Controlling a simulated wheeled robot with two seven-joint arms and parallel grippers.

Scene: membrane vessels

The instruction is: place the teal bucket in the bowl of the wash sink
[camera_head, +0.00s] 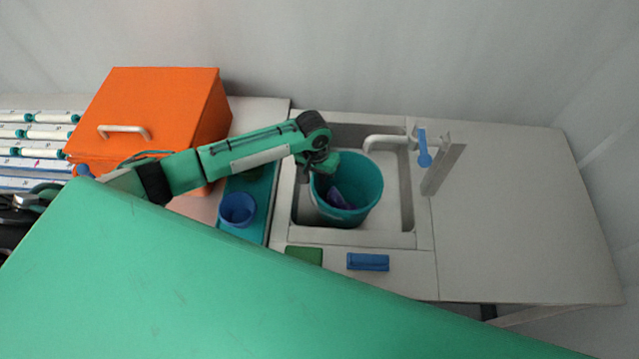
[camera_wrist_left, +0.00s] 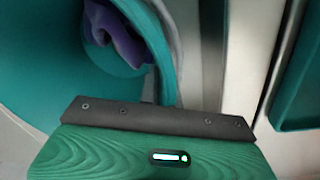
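The teal bucket (camera_head: 367,190) is within the outline of the bowl of the wash sink (camera_head: 405,205) in the head view, with a purple item (camera_head: 340,199) inside it. Whether its base rests on the bowl floor is hidden. My left gripper (camera_head: 326,166) is at the bucket's upper left rim. In the left wrist view, the bucket wall (camera_wrist_left: 165,45) reaches down to the dark edge of my gripper (camera_wrist_left: 160,108), and the purple item (camera_wrist_left: 118,35) shows inside. The fingertips are hidden, so I cannot tell whether they grip the rim. My right gripper is not in view.
A white tap with a blue lever (camera_head: 424,150) stands at the bowl's right. A teal tray (camera_head: 262,205) with a blue cup (camera_head: 237,209) lies left of the sink. An orange box (camera_head: 150,105) is farther left. A blue block (camera_head: 368,262) lies in front. The right counter (camera_head: 520,220) is clear.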

